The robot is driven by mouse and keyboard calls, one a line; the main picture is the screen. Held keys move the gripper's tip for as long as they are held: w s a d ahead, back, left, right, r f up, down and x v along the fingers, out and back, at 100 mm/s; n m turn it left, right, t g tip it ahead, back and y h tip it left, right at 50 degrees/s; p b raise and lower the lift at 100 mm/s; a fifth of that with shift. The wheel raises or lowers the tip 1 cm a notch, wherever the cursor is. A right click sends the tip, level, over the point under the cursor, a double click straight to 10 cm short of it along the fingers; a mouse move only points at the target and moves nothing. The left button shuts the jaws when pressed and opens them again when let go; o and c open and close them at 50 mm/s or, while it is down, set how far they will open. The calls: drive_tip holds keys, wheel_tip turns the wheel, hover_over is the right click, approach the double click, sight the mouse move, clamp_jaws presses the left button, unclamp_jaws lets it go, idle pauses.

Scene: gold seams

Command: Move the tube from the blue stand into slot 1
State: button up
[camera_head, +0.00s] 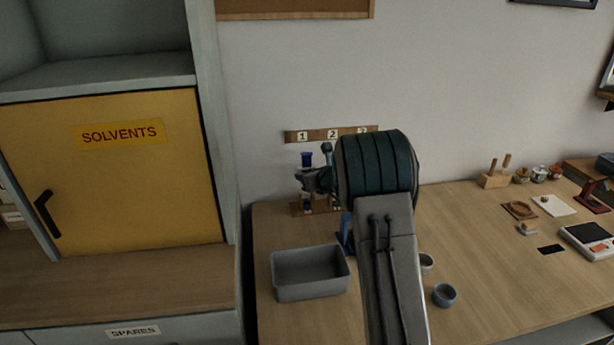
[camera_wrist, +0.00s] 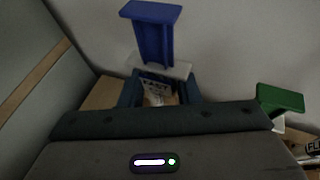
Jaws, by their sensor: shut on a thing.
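The tube (camera_head: 306,160) has a blue top and stands roughly upright below the "1" label in the head view. In the wrist view its blue top (camera_wrist: 152,38), pale flange and a printed label show between the fingers. My gripper (camera_head: 308,181) is shut on the tube. The tube's lower end is near the wooden rack base (camera_head: 296,209), but I cannot tell whether it is inside slot 1. The blue stand (camera_head: 345,238) is partly hidden behind my arm, with no tube visible on it. The label board (camera_head: 317,135) reads 1 and 2; its right end is partly covered.
A green-topped tube (camera_wrist: 280,99) stands to the right in the wrist view. A grey bin (camera_head: 310,274) sits in front of the rack. The yellow solvents cabinet (camera_head: 120,190) borders the bench at left.

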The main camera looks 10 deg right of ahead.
drive_tip(key=shift+f+b, duration=1.95)
drive_tip(key=shift+b, duration=0.8)
idle(1.2)
idle(0.4)
drive_tip(key=o, duration=1)
drive_tip(key=shift+o, duration=0.2)
drive_tip(key=shift+f+b, duration=0.2)
drive_tip(key=shift+b, duration=0.25)
drive_tip(key=shift+o, duration=0.6)
drive_tip(key=shift+s, duration=0.1)
